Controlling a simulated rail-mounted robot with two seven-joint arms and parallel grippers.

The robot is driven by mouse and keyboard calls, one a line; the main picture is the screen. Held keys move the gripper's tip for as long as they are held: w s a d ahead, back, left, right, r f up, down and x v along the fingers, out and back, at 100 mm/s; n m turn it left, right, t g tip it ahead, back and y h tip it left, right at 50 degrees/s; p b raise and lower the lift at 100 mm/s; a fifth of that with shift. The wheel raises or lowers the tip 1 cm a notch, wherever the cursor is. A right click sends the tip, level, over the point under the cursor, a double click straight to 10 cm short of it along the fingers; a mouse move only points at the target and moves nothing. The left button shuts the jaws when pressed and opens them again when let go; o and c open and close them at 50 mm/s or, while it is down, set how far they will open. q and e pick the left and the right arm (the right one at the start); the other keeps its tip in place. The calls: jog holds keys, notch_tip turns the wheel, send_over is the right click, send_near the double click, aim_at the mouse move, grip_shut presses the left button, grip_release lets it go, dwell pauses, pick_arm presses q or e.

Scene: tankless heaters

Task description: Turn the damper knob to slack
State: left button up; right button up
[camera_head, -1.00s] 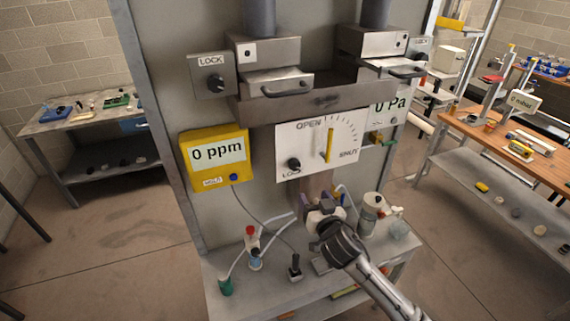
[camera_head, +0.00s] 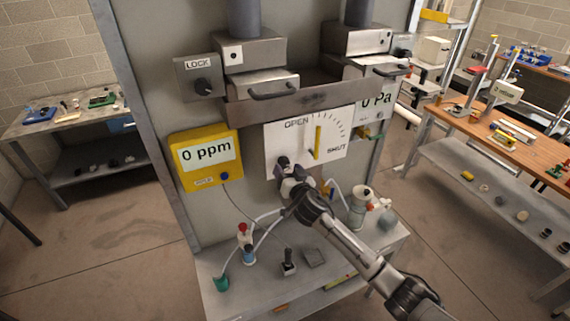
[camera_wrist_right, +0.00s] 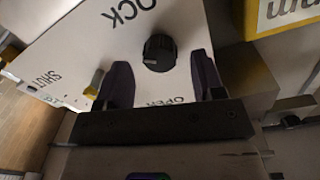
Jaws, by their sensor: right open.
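The white damper panel (camera_head: 336,148) has a dial marked OPEN and SHUT and an upright yellow pointer (camera_head: 318,143). The black damper knob (camera_head: 283,160) is at the panel's lower left, partly hidden by my right gripper (camera_head: 290,172). In the right wrist view the knob (camera_wrist_right: 159,53) shows whole, beside the word LOCK. My right gripper (camera_wrist_right: 162,82) is open, its dark purple fingers to either side of the knob. The knob appears just past the fingertips, and I see no contact. The yellow pointer (camera_wrist_right: 95,83) is just outside one finger. My left gripper is out of view.
A yellow meter (camera_head: 206,157) reading 0 ppm hangs left of the panel. Another LOCK knob (camera_head: 203,87) is at upper left. Below, a grey shelf (camera_head: 225,300) holds bottles, tubing and a small black switch (camera_head: 289,263).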

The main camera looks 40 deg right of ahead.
jog(key=shift+x, duration=1.35)
jog(key=shift+c, duration=0.3)
jog(key=c, duration=0.9)
jog(key=shift+o, duration=0.2)
